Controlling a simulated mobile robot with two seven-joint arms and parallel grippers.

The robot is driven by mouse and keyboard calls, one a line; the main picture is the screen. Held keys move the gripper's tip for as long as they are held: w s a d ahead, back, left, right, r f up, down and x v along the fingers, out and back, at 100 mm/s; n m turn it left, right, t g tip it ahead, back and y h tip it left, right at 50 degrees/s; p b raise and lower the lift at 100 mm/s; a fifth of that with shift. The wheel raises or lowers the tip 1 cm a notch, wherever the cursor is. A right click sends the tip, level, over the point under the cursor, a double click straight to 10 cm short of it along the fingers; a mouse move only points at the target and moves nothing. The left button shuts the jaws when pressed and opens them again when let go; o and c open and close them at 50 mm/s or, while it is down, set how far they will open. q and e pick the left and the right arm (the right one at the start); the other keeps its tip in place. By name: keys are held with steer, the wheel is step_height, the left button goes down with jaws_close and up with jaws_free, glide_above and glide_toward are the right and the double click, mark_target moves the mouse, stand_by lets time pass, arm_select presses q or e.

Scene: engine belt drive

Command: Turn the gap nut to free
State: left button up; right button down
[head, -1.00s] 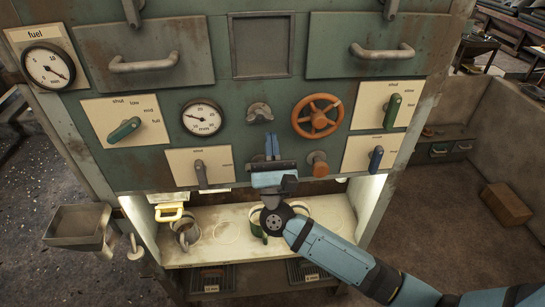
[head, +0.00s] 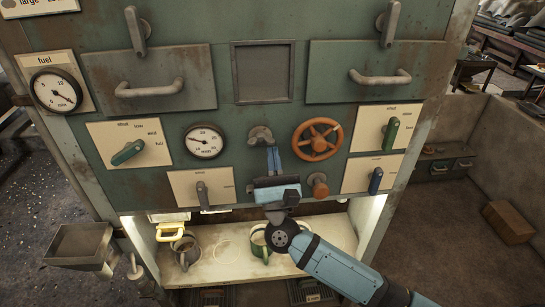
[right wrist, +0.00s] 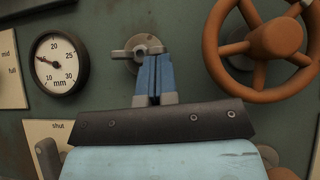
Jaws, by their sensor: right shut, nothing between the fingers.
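The gap nut (head: 260,134) is a small grey wing-shaped nut on the green panel, between the mm gauge (head: 204,141) and the orange handwheel (head: 317,139). It also shows in the right wrist view (right wrist: 135,47), partly hidden behind my fingers. My right gripper (head: 273,152) is shut and empty, with its blue fingers pointing up just below and right of the nut. In the right wrist view the fingertips (right wrist: 155,58) overlap the nut's right wing; I cannot tell whether they touch it. My left gripper is not in view.
A grey lever (head: 202,192) is low left of my gripper and an orange knob (head: 318,184) is close at its right. Green levers (head: 127,153) sit farther out.

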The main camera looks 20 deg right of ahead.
steer(key=shift+d+r+n+y, duration=0.1)
steer(key=shift+r+n+y, duration=0.05)
steer(key=shift+n+y, duration=0.85)
steer(key=n+y, duration=0.2)
steer(key=n+y+p, duration=0.1)
steer(key=shift+s+d+r+n, duration=0.1)
steer(key=shift+d+r+n, duration=0.15)
steer(key=shift+n, duration=0.15)
steer(key=shift+s+d+r+n+g+y+p, duration=0.15)
steer(key=shift+n+g+y+p, duration=0.35)
steer(key=shift+n+y, duration=0.85)
steer(key=shift+w+r+n+g+y+p, duration=0.1)
steer(key=shift+r+n+g+y+p, duration=0.35)
steer(key=shift+n+y, duration=0.85)
steer(key=shift+s+d+r+n+g+y+p, duration=0.1)
steer(key=shift+n+g+y+p, duration=0.4)
steer(key=shift+n+y, duration=0.8)
steer(key=shift+n+h, duration=0.25)
